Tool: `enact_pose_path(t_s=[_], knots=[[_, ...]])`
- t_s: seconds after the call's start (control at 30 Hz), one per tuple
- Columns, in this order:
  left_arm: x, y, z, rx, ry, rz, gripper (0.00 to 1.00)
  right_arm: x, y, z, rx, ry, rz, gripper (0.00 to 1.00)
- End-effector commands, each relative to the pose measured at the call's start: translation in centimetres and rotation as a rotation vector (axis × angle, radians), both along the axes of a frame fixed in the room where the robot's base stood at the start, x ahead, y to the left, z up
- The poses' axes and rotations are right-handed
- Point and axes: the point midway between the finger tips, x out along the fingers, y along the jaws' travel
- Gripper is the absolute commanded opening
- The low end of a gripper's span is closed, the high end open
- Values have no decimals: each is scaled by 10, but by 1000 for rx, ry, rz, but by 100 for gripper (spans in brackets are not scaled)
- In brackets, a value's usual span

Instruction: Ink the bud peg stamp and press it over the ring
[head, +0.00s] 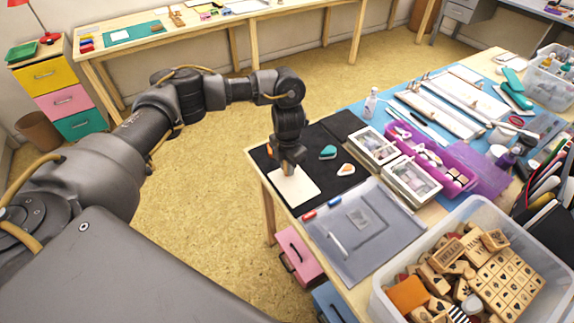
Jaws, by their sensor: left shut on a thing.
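No ring can be made out on the card. A teal inkpad (328,152) and an orange-and-white inkpad (346,169) lie on the black mat (340,184) to the right. A bit of orange (269,149) shows beside the gripper, mostly hidden. My right gripper is out of view.
A grey clear folder (362,255) lies in front of the mat. Two divided boxes (411,184) and a purple tray (457,178) stand to the right. A clear bin (385,290) of wooden stamps is at the near right. Open floor lies left of the table.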

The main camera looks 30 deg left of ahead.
Motion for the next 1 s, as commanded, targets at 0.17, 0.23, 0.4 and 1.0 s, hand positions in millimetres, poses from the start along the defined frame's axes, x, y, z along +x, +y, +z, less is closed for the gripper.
enact_pose_path(t_s=[0.17,0.23,0.4,1.0], knots=[[0,0,15,0,-1,0,3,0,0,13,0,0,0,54],[0,0,21,0,-1,0,3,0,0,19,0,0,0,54],[0,0,36,0,-1,0,3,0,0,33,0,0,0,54],[0,0,54,0,0,0,3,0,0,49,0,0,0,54]])
